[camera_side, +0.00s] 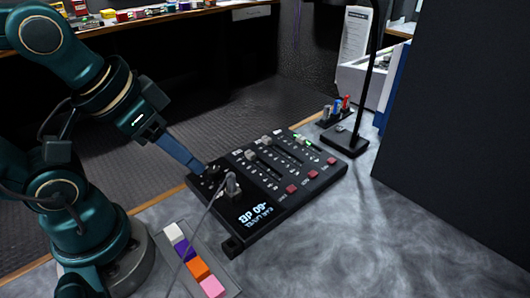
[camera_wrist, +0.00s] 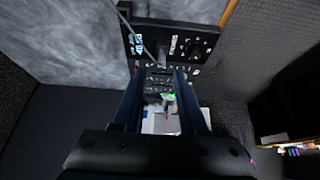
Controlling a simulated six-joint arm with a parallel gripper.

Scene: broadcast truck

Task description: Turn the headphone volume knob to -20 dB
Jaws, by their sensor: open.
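The black mixer panel (camera_side: 325,172) lies on the grey table, with faders, buttons and a lit display (camera_side: 257,215) whose upside-down text appears to read -60 dB. A dark round knob (camera_side: 212,173) is at the panel's left end, partly hidden by my gripper. In the wrist view a dark round dial (camera_wrist: 196,46) with markings around it sits on the panel, right of the fingers' line. My gripper (camera_side: 203,170) has its fingertips low beside or over the knob; contact cannot be told. In the wrist view my gripper (camera_wrist: 163,72) is open, its fingers apart with nothing held between them.
A grey plug (camera_side: 232,186) with a cable stands on the panel close to the knob. A strip of coloured blocks (camera_side: 197,268) lies in front. A dark stand (camera_side: 345,138) and small coloured-topped plugs (camera_side: 336,108) are behind. A dark wall (camera_side: 455,140) rises at right.

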